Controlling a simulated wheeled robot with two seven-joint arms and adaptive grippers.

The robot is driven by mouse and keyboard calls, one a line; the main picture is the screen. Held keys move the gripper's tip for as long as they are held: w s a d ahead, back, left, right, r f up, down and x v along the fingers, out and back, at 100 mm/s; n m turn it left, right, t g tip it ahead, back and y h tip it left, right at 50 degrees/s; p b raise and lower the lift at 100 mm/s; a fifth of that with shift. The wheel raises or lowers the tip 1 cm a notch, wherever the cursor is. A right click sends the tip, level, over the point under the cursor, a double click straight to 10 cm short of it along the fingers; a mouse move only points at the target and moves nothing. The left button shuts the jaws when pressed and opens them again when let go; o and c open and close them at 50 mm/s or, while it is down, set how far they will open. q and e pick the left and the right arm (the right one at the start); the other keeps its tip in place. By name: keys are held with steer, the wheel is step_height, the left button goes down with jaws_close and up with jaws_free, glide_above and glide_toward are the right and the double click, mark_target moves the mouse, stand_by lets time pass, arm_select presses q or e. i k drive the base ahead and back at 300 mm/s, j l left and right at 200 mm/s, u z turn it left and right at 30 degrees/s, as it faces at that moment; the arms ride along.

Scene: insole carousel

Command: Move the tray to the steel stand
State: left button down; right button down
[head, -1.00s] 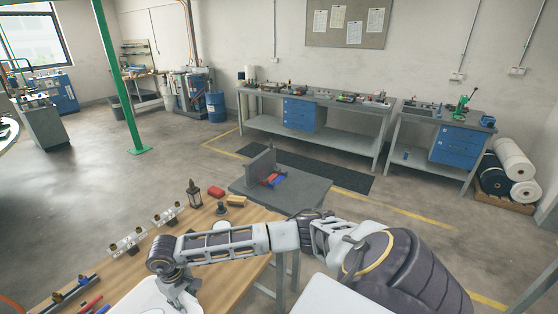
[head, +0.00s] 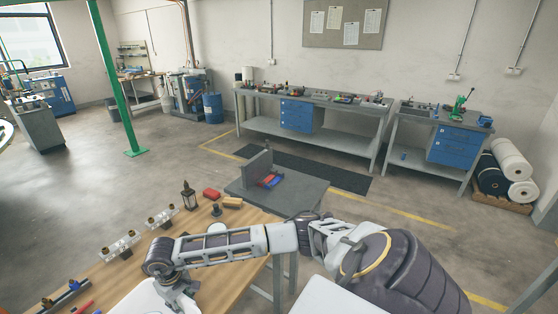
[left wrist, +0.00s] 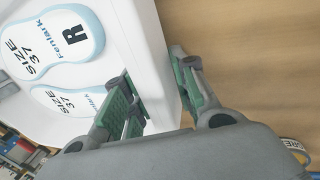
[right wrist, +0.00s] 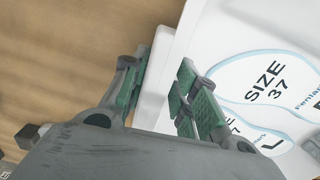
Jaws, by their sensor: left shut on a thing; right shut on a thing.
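The white tray (head: 143,301) is at the bottom edge of the head view, over or on the wooden bench; most of it is cut off. White insoles printed "SIZE 37" lie in it, one marked R (left wrist: 62,38) and one marked L (right wrist: 255,130). My left gripper (left wrist: 150,68) is shut on one tray wall; it is outside the head view. My right gripper (right wrist: 163,62) is shut on another part of the tray wall; it also shows in the head view (head: 182,292). A grey table (head: 300,198), possibly the steel stand, stands beyond the bench.
The grey table carries an upright plate (head: 257,170) and red and blue parts (head: 270,181). Open floor lies left of the bench.

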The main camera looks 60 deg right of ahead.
mark_target(298, 192)
steer(key=k+l, duration=0.1)
steer(key=l, duration=1.25)
steer(key=k+l, duration=0.1)
steer(key=l, duration=2.1)
steer(key=i+l+z, duration=0.1)
steer(key=l, duration=0.7)
